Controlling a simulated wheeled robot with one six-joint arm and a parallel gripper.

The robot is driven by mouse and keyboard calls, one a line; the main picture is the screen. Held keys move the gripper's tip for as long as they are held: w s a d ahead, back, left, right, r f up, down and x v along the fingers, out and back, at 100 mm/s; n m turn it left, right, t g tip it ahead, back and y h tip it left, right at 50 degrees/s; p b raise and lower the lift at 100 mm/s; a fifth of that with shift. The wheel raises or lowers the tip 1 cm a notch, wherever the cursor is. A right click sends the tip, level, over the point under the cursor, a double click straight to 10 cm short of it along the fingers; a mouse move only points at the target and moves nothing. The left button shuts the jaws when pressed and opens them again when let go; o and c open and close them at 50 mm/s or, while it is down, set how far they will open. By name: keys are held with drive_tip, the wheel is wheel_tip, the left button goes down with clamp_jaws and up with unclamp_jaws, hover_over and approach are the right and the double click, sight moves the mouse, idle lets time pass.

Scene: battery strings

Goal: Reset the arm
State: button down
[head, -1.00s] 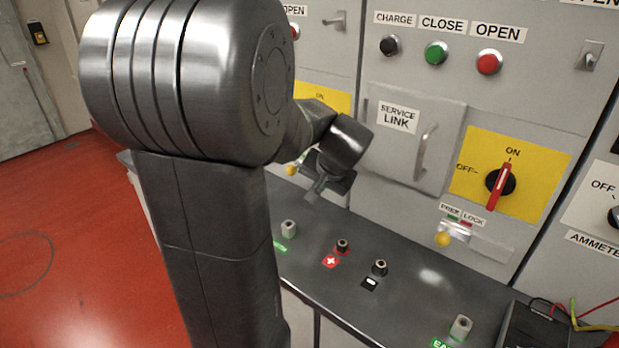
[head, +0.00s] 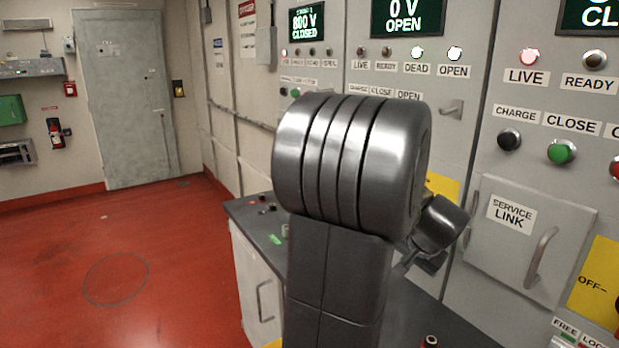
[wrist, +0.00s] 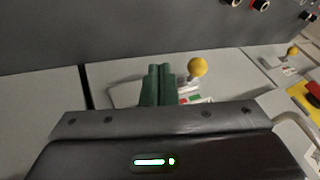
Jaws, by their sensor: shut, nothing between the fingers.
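My arm is folded in front of the cabinets in the head view, with its big grey joint in the middle of the picture. My gripper (head: 408,266) shows small behind it, pointing down and left over the dark shelf, partly hidden by my arm. In the wrist view the two dark green fingers of my gripper (wrist: 158,72) are together, with nothing between them. A yellow ball knob (wrist: 197,67) shows just right of the fingertips in that view. I cannot tell how far apart they are.
The dark shelf (head: 395,312) runs along the cabinet fronts under my gripper. A service link door (head: 525,235) with a handle is to the right. A 0 V OPEN display (head: 407,17) is above. Open red floor (head: 150,270) lies left, with a grey door (head: 126,95) behind.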

drive_tip(key=w+d, duration=0.2)
drive_tip(key=w, duration=0.1)
drive_tip(key=shift+d+f, duration=0.1)
drive_tip(key=shift+f, duration=0.3)
